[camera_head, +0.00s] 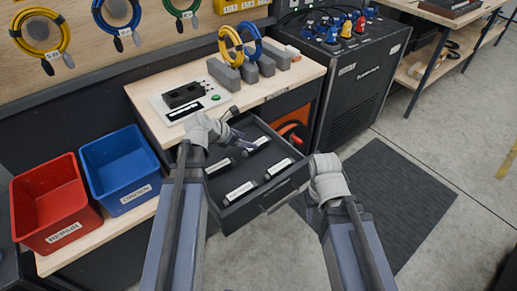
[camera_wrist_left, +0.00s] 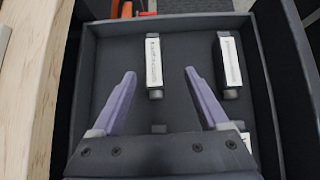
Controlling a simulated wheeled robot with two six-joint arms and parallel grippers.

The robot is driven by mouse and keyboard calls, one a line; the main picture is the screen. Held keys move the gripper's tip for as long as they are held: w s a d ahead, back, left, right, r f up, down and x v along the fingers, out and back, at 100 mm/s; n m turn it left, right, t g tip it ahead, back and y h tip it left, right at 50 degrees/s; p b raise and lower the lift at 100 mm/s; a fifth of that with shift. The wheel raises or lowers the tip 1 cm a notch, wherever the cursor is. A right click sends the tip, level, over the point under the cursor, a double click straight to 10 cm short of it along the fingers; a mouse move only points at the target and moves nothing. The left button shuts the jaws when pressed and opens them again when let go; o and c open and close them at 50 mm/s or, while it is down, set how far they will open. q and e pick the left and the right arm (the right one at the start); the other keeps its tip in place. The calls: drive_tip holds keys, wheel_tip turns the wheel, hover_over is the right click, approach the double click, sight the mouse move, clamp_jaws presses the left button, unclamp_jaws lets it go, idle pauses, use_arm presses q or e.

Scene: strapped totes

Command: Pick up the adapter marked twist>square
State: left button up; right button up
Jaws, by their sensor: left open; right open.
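An open dark drawer (camera_head: 225,211) holds several dark adapters with white labels; the print is too small to read, so I cannot tell which is twist>square. In the head view they include a back adapter (camera_head: 257,144), a left one (camera_head: 219,167), a right one (camera_head: 279,168) and a front one (camera_head: 240,192). My left gripper (camera_head: 238,132) is open and empty over the drawer. In the left wrist view one adapter (camera_wrist_left: 154,65) shows between its fingertips, apart from them, and another (camera_wrist_left: 230,65) lies to the right. My right gripper (camera_head: 309,205) is open by the drawer's front handle.
The wooden bench top (camera_head: 150,112) carries a black device (camera_head: 184,95) and grey blocks with cable loops. A red REPAIR bin (camera_head: 55,205) and blue bin (camera_head: 120,170) stand left. A black cabinet (camera_head: 355,85) stands right of the drawer, with a dark mat (camera_head: 385,200) on the floor.

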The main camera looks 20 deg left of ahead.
sight(249, 150)
use_arm(q)
drive_tip(key=shift+w+f+b, duration=0.15)
drive_tip(key=shift+f+b, duration=0.1)
drive_tip(key=shift+f, duration=0.25)
drive_tip(key=shift+w+f+b, duration=0.15)
drive_tip(key=shift+f+b, duration=0.1)
drive_tip(key=shift+f, duration=0.25)
drive_tip(key=shift+b+x, duration=0.85)
drive_tip(key=shift+x, duration=0.25)
drive_tip(key=shift+w+f, duration=0.15)
drive_tip(key=shift+w, duration=0.05)
drive_tip(key=b+x, duration=0.3)
drive_tip(key=x, duration=0.2)
drive_tip(key=shift+w+a+b, duration=0.2)
drive_tip(key=shift+w+b, duration=0.15)
drive_tip(key=shift+b, duration=0.05)
use_arm(e)
wheel_tip(249, 150, down, 7)
drive_tip(key=shift+w, duration=0.35)
use_arm(q)
drive_tip(key=shift+c, duration=0.2)
clamp_jaws()
